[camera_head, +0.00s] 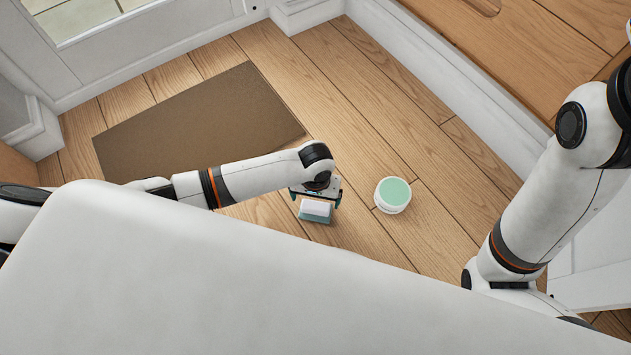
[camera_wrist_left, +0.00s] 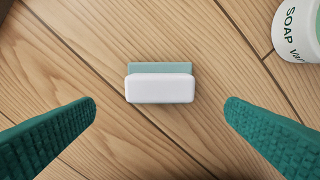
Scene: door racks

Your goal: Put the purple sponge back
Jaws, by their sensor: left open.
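No purple sponge shows in either view. A small block, white on one part and pale teal on the other (camera_head: 314,217), lies on the wooden floor; it may be a sponge. In the left wrist view the block (camera_wrist_left: 160,88) sits centred between the fingers and beyond their tips. My left gripper (camera_head: 316,197) is open and points down at it, with teal ridged fingers (camera_wrist_left: 160,104) apart on both sides and not touching it. My right arm comes in from the right, and its gripper is hidden from view.
A round white tub with a pale green top (camera_head: 393,194) stands right of the block; its side reads SOAP in the left wrist view (camera_wrist_left: 298,30). A brown mat (camera_head: 200,120) lies behind my left arm. White skirting (camera_head: 440,75) and a wooden surface (camera_head: 540,50) bound the floor.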

